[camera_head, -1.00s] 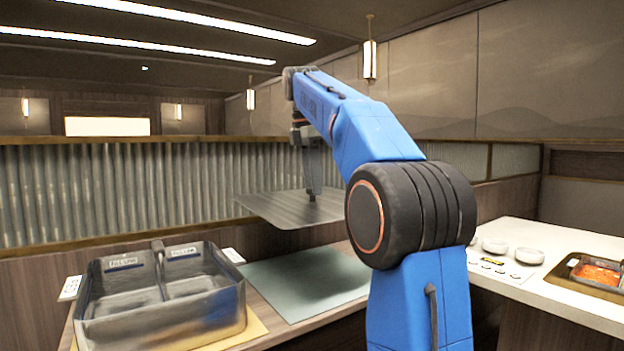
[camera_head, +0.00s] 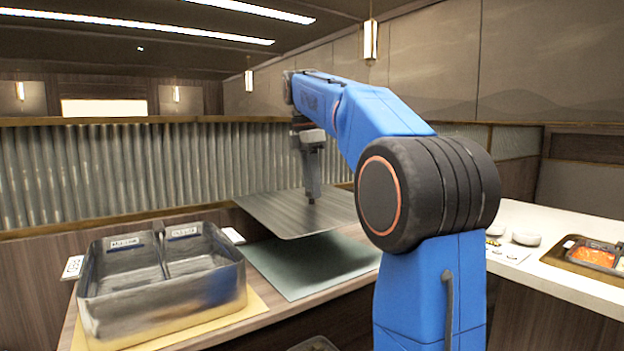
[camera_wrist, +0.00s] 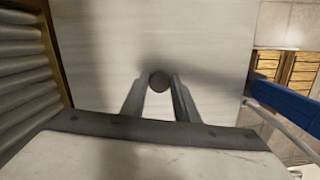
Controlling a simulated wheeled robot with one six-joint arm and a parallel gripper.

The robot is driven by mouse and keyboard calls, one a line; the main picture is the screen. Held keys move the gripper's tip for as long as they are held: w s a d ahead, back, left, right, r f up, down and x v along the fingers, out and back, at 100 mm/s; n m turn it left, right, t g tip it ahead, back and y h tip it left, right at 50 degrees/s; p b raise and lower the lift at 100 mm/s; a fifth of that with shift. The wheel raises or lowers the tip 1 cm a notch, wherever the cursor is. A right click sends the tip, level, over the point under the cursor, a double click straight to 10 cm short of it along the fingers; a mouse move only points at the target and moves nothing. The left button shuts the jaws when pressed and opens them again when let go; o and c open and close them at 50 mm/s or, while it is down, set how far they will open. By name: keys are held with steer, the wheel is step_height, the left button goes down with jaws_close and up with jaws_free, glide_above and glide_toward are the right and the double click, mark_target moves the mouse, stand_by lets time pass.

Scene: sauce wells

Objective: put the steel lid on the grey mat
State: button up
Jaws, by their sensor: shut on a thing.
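The steel lid (camera_head: 275,216) is a flat, dark grey sheet held level above the counter. My gripper (camera_head: 311,198) points down and is shut on the lid's knob; in the wrist view the round knob (camera_wrist: 159,81) sits between the two finger tips, with the lid's broad plate (camera_wrist: 110,60) around it. The grey mat (camera_head: 300,283) lies flat on the counter, below the lid. The lid hangs over the mat's far part and hides some of it; a gap shows between them. My arm covers the area to the right.
An open steel container (camera_head: 160,290) with two labelled wells stands on a yellowish mat (camera_head: 255,305) left of the grey mat. A corrugated partition (camera_head: 100,175) runs behind the counter. A white counter (camera_head: 540,275) with bowls (camera_head: 526,239) and a sauce tray (camera_head: 592,256) is at right.

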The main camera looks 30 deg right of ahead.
steer(key=shift+f, duration=6.35)
steer(key=shift+f, duration=0.45)
steer(key=o, duration=2.1)
steer(key=shift+c, duration=0.2)
steer(key=shift+r, duration=0.2)
steer(key=shift+r, duration=5.35)
